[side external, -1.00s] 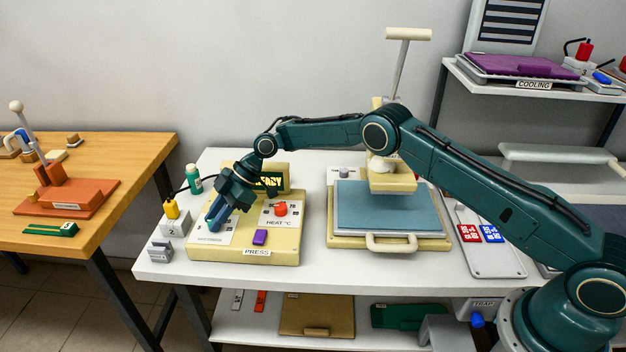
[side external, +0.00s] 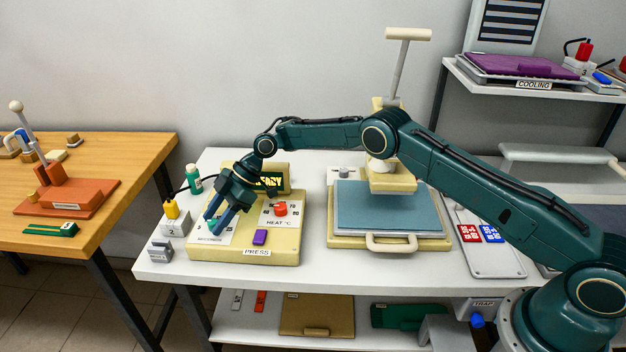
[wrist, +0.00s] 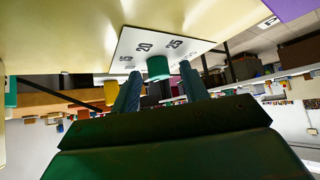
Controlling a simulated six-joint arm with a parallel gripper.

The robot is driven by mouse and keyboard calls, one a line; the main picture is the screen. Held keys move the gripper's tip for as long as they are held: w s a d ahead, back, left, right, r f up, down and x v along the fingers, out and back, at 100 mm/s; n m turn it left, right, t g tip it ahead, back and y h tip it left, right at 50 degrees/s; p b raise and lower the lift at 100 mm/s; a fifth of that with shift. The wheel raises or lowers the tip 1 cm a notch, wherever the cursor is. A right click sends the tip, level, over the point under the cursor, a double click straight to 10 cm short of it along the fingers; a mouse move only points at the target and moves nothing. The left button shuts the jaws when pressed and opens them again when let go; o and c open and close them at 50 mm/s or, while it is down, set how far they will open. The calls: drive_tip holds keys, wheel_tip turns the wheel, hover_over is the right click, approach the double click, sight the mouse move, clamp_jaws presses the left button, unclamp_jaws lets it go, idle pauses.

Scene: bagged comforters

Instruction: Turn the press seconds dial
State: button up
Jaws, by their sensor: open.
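The press control box (side external: 280,248) is cream, labelled PRESS, with a lit display at its back. Its seconds dial is a small teal-green knob (wrist: 158,67) on a white plate (wrist: 128,55) printed with 20 and 25; it also shows in the side view (side external: 216,226). My gripper (side external: 215,222) points down at this plate on the box's left side. Its jaws are open. In the wrist view my gripper's fingers (wrist: 160,88) stand apart, one on each side of the knob. I cannot tell whether they touch it. The knob's pointer mark is not visible.
On the same box are a red heat dial (side external: 281,209) and a purple button (side external: 260,237). A yellow-topped grey block (side external: 175,225) and a green bottle (side external: 193,179) stand close on the left. The heat press (side external: 390,215) stands to the right.

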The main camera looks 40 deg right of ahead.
drive_tip(key=v, duration=1.3)
drive_tip(key=shift+d+r, duration=0.25)
drive_tip(key=shift+r, duration=0.1)
drive_tip(key=shift+s, duration=0.1)
drive_tip(key=w+a+m+t+h, duration=0.1)
drive_tip(key=a+m+t+h, duration=0.1)
drive_tip(key=a+m+h, duration=0.5)
drive_tip(key=s+a+r+m+t+h, duration=0.1)
drive_tip(key=s+a+r+m+h, duration=0.1)
drive_tip(key=m, duration=0.9)
drive_tip(key=s+a+r, duration=0.1)
drive_tip(key=s+a, duration=0.1)
drive_tip(key=s, duration=0.1)
drive_tip(key=shift+s+a+r+t+h, duration=0.2)
drive_tip(key=shift+s+a+t+h, duration=0.05)
drive_tip(key=shift+a+t+h, duration=0.05)
drive_tip(key=shift+w+f, duration=0.1)
drive_tip(key=shift+f, duration=0.05)
drive_tip(key=x, duration=1.3)
drive_tip(key=shift+f, duration=0.3)
